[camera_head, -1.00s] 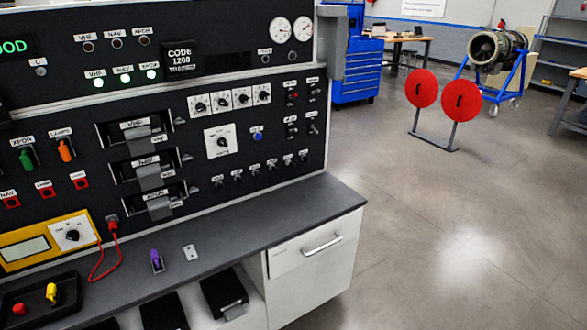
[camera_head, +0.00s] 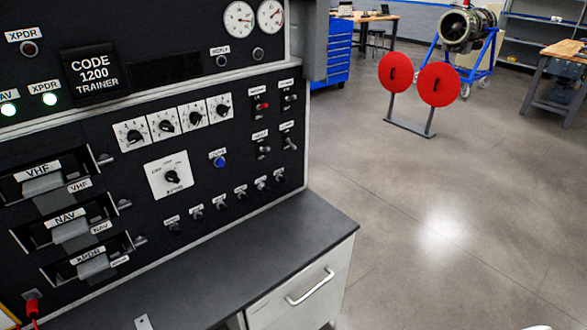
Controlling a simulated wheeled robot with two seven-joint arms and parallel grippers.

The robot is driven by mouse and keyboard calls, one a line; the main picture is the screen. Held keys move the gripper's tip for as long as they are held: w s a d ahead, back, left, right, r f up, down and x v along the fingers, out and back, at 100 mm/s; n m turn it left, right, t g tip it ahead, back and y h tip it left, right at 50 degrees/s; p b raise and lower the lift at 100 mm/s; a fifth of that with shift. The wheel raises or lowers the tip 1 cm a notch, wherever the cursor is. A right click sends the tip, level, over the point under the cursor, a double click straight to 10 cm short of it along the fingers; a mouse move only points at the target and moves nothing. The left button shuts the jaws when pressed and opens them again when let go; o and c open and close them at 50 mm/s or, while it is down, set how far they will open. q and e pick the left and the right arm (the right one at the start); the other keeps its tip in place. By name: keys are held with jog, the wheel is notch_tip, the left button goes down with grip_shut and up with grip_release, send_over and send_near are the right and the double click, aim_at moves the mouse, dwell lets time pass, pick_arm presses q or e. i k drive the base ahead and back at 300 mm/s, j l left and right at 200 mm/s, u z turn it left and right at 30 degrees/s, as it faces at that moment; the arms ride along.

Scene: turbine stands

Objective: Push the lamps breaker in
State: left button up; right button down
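The black trainer panel (camera_head: 130,185) fills the left of the head view. A row of small black knobs (camera_head: 218,204) with white labels runs along its lower right; the labels are too small to read, so I cannot tell whether one is the lamps breaker. Small switches (camera_head: 262,105), one with a red tip, sit at the panel's right side. A blue button (camera_head: 219,161) sits between them and the selector dial (camera_head: 172,177).
A dark worktop (camera_head: 215,270) juts out below the panel, over a white drawer (camera_head: 305,290). VHF, NAV and XPDR units (camera_head: 70,228) sit at the left. Open grey floor (camera_head: 430,200) lies to the right, with two red discs on a stand (camera_head: 438,85) farther back.

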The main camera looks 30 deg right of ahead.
aim_at(267, 191)
jog(key=i+l+z, duration=0.15)
jog(key=i, duration=0.3)
jog(key=i+l+z, duration=0.15)
jog(key=i, duration=0.35)
